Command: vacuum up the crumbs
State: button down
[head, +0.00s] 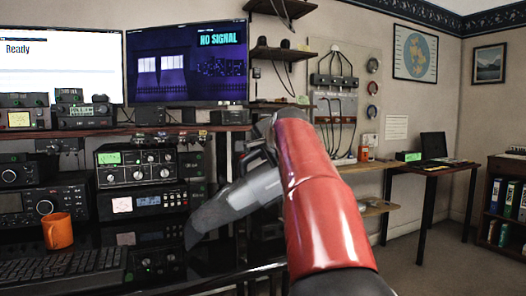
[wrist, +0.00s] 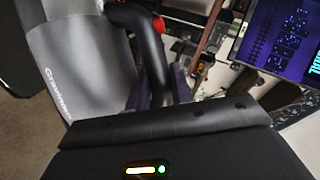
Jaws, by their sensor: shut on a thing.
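A grey handheld vacuum (head: 238,198) with a dark nozzle hangs in the air in front of the black desk. Its nozzle points down and left in the head view. In the wrist view its grey body (wrist: 75,65) fills the left, with a black handle (wrist: 152,50) and a red part near the handle's top. My gripper (wrist: 162,88) is shut on the handle. In the head view my red arm hides most of the gripper. I cannot make out any crumbs in either view.
An orange mug (head: 57,231) and a black keyboard (head: 62,272) are on the desk at the left. Radio gear (head: 140,165) is stacked behind them, below two monitors (head: 187,62). A side table (head: 430,168) with a laptop stands at the right, with open floor before it.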

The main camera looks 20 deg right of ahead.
notch_tip(320, 180, up, 3)
jog(key=shift+f+p, duration=0.2)
jog(key=shift+p, duration=0.3)
jog(key=shift+r, duration=2.3)
jog(key=shift+s, duration=0.15)
